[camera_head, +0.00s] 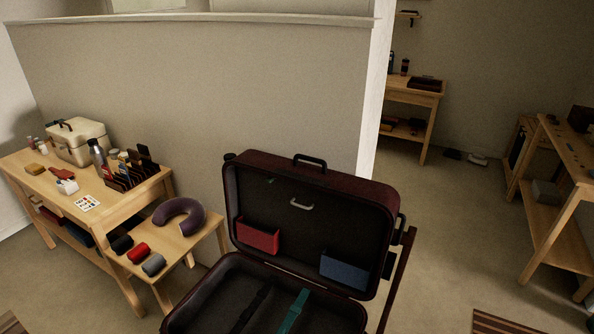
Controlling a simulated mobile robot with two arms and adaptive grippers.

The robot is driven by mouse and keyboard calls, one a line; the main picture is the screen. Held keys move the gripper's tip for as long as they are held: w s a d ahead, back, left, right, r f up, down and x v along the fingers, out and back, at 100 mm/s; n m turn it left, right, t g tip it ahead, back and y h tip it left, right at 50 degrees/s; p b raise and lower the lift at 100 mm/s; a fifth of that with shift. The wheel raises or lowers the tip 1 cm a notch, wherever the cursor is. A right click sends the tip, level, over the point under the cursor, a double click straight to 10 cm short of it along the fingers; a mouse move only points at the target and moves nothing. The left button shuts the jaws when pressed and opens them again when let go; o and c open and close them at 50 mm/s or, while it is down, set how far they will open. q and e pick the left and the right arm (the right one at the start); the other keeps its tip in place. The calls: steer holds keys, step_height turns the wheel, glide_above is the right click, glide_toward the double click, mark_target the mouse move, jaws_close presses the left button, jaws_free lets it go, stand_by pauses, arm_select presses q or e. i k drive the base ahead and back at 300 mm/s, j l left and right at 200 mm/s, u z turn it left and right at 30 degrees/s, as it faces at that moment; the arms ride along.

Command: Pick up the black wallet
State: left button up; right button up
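I cannot single out a black wallet for certain. Small dark flat items (145,153) stand upright in a slotted rack (118,183) on the left wooden table, and one of them may be the wallet. A black rolled item (122,244) lies on the lower table beside a red roll (138,252) and a grey roll (153,265). Neither of my grippers shows in the head view.
An open dark suitcase (376,190) stands in front, with a red pocket (257,236), a blue pocket (344,270) and a teal strap (293,312). A purple neck pillow (181,222) lies left of it. Open floor (440,215) is at the right.

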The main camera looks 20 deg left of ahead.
mark_target(143, 150)
steer(key=u, duration=1.7)
steer(key=i+j+z, duration=0.1)
steer(key=z, duration=0.35)
steer(key=j+z, duration=0.2)
steer(key=z, duration=0.3)
steer(key=j+z, duration=0.2)
steer(key=z, duration=0.25)
steer(key=j+z, duration=0.15)
steer(key=j, duration=0.3)
steer(key=j+z, duration=0.15)
steer(key=j, duration=0.25)
steer(key=j+z, duration=0.15)
steer(key=j, duration=0.3)
steer(key=k+j+z, duration=0.15)
steer(key=j, duration=0.25)
steer(key=j+z, duration=0.15)
steer(key=j, duration=0.25)
steer(key=k+j+z, duration=0.15)
steer(key=j, duration=0.25)
steer(key=k+j+z, duration=0.15)
steer(key=j, duration=0.25)
